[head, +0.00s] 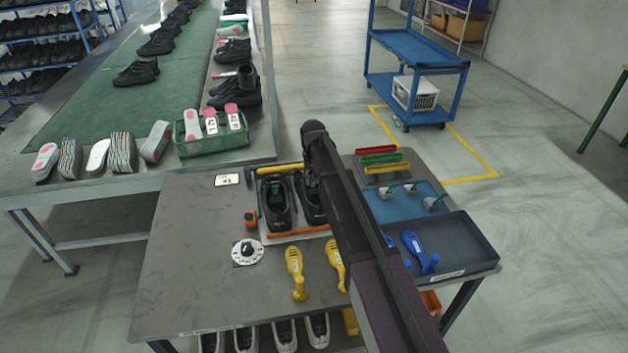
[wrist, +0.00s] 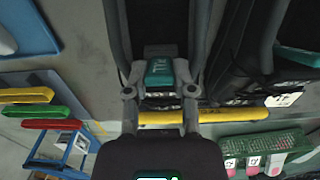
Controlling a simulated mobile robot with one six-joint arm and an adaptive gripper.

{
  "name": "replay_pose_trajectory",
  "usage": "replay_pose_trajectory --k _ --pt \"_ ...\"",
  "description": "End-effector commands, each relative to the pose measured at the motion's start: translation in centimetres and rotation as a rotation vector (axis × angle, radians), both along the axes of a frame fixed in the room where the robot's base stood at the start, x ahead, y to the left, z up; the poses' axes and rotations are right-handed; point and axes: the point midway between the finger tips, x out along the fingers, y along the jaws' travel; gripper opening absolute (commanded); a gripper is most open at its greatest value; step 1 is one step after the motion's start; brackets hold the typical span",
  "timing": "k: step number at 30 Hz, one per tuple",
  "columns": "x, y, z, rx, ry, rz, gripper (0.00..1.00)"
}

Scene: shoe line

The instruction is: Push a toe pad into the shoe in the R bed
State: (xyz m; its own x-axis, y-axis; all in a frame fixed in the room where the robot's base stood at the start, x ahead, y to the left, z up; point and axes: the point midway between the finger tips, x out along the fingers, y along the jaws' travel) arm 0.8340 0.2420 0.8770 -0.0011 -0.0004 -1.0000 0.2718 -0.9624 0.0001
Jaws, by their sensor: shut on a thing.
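Two black shoes stand side by side in the beds on the table. The shoe in the R bed (head: 309,201) is partly hidden behind my arm; the shoe in the L bed (head: 275,205) is in clear view. In the wrist view, my gripper (wrist: 160,92) is at the shoe in the R bed (wrist: 116,38), with its fingers at the opening. It is shut on a teal toe pad (wrist: 160,70) with light lettering. The pad's far end and its contact with the shoe are hidden. Teal also shows in the L-bed shoe (wrist: 298,56).
A yellow bar (head: 280,169) runs behind the shoes and an orange bar lies in front. Yellow tools (head: 295,270) lie nearer. A blue mat (head: 412,212) with small teal-and-grey pieces and a dark tray (head: 465,248) are to the right.

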Motion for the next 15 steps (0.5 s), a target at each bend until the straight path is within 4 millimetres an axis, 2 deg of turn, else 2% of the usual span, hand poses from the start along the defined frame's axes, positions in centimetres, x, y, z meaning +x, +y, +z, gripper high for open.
replay_pose_trajectory --k 4,5,8,15 --pt "-0.02 0.02 0.0 0.0 0.0 0.0 0.0" --pt "-0.02 0.02 0.0 0.0 0.0 0.0 0.42" --pt "-0.02 0.03 0.0 0.0 0.0 0.0 0.72" --pt "-0.02 0.04 0.0 0.0 0.0 0.0 0.73"
